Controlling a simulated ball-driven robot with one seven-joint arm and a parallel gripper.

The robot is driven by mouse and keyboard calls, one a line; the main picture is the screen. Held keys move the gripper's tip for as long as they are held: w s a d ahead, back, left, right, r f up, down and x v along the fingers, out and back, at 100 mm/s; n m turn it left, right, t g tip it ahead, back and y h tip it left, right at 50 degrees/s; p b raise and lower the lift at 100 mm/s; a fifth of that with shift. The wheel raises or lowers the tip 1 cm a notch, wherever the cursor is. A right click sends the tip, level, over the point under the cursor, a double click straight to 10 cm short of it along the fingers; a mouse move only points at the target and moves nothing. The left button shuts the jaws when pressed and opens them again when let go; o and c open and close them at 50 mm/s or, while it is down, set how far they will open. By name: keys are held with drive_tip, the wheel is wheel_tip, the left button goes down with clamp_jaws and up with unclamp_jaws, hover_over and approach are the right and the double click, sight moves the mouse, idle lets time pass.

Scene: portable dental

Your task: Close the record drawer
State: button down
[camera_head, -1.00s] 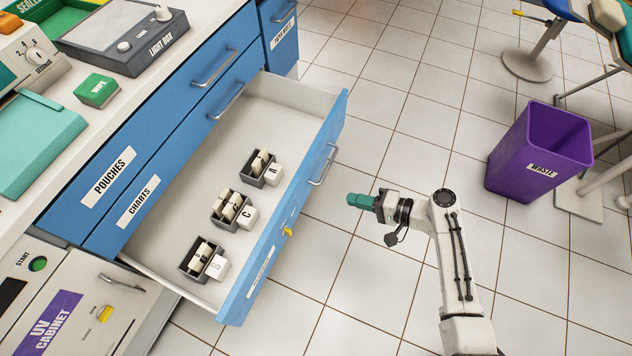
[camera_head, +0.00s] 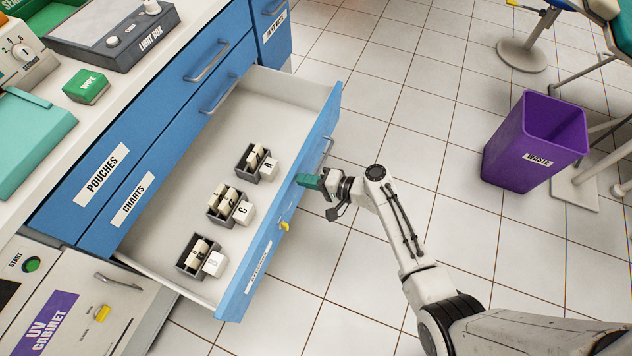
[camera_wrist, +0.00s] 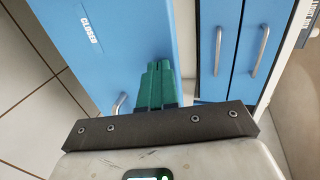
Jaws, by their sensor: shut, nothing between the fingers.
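The record drawer (camera_head: 270,215) stands pulled out from the blue cabinet, its inside showing. My gripper (camera_head: 306,181), with green fingers, is shut and empty at the outer side of this front, just below the handle in the head view. I cannot tell whether the fingertips touch the front.
Inside the drawer are three small dark card boxes (camera_head: 228,205) with white letter tags. Closed drawers marked "POUCHES" (camera_head: 102,174) and "CHARTS" (camera_head: 132,199) are on the cabinet. A purple waste bin (camera_head: 536,145) stands at the right. Tiled floor in front is mostly clear.

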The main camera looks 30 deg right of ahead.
drive_tip(key=shift+w, duration=0.1)
idle(0.3)
drive_tip(key=w+a+b, duration=0.8)
drive_tip(key=w+a, duration=0.1)
drive_tip(key=w, duration=0.4)
drive_tip(key=w+a+b, duration=0.9)
drive_tip(key=w+a, duration=0.1)
drive_tip(key=w, duration=0.3)
drive_tip(key=shift+w+r, duration=0.15)
drive_tip(key=shift+a+r, duration=0.1)
drive_tip(key=shift+r, duration=0.05)
drive_tip(key=f+p+v, duration=0.1)
drive_tip(key=p+v, duration=0.5)
drive_tip(key=v, duration=0.8)
drive_tip(key=shift+s+f, duration=0.25)
drive_tip(key=shift+f, duration=0.1)
